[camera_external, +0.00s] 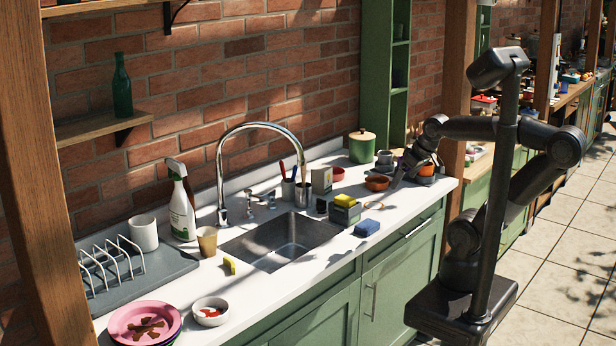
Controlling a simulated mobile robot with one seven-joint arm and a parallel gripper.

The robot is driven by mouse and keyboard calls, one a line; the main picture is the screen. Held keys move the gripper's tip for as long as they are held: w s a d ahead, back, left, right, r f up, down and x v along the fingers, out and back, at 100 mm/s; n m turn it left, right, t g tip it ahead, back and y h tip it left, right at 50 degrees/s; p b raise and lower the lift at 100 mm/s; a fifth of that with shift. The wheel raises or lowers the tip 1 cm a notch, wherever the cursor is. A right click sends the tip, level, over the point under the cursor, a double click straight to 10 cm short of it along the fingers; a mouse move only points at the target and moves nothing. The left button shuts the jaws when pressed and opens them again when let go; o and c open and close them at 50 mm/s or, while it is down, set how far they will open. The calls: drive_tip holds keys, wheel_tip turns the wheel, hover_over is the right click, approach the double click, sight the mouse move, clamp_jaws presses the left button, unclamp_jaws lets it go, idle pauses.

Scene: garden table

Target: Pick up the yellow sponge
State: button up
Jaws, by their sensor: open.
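A small yellow block (345,200), which looks like a sponge, lies on top of a grey box-shaped holder (345,214) on the counter, right of the sink. A second small yellow piece (229,266) sits at the left front edge of the sink; I cannot tell which of the two is the yellow sponge. My gripper (396,182) is open over the right end of the counter, near an orange-brown bowl. It is well to the right of both yellow things, and its fingertips are small and dark.
A blue sponge (367,228) lies in front of the grey holder. The bowl (377,183), a green canister (362,146) and a grey box (321,180) stand nearby. The sink (280,242) has a tall curved faucet (222,170). A strip of counter front right is clear.

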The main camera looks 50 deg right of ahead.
drive_tip(key=shift+c, duration=0.4)
drive_tip(key=c, duration=0.7)
drive_tip(key=shift+o, duration=0.2)
drive_tip(key=g, duration=0.6)
hover_over(345, 198)
drive_tip(key=f, duration=0.1)
wheel_tip(345, 198, down, 11)
drive_tip(key=shift+s, duration=0.1)
